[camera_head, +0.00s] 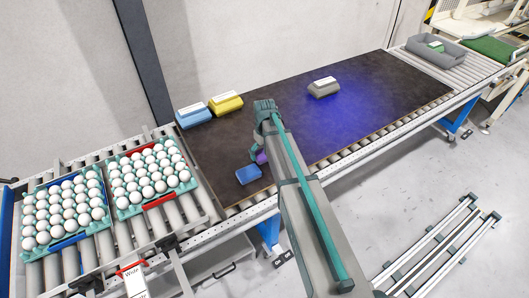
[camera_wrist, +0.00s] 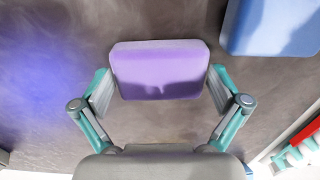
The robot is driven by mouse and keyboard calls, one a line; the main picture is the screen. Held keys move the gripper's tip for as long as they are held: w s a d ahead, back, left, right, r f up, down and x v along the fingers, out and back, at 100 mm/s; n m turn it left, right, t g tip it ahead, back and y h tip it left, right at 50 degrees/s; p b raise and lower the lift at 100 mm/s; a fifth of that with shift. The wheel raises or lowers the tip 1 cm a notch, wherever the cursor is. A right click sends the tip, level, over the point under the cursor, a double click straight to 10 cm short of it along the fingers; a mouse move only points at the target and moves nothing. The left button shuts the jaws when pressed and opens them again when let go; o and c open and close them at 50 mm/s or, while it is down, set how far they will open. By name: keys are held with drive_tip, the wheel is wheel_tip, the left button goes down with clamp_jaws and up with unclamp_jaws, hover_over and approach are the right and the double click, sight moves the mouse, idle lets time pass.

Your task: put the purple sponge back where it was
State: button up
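The purple sponge (camera_wrist: 158,70) lies between the two fingers of my gripper (camera_wrist: 160,78) in the wrist view. The fingertips are spread about as wide as the sponge, one beside each end. I cannot tell whether they press on it or whether it rests on the dark tabletop. In the head view only a little of the purple sponge (camera_head: 262,158) shows beside my gripper (camera_head: 257,155); my arm hides the rest. A blue sponge (camera_head: 248,174) lies close by, toward the front edge. It also shows at the upper right of the wrist view (camera_wrist: 272,25).
A light blue block (camera_head: 194,117), a yellow block (camera_head: 226,104) and a grey block (camera_head: 323,88) stand on the dark table (camera_head: 375,85). Egg trays (camera_head: 148,208) sit on rollers at left. A grey bin (camera_head: 435,52) stands at the far right.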

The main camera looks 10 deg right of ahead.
drive_tip(key=shift+r, duration=0.15)
wheel_tip(320, 180, up, 12)
drive_tip(key=b, duration=0.3)
drive_tip(key=shift+b, duration=0.3)
idle(0.6)
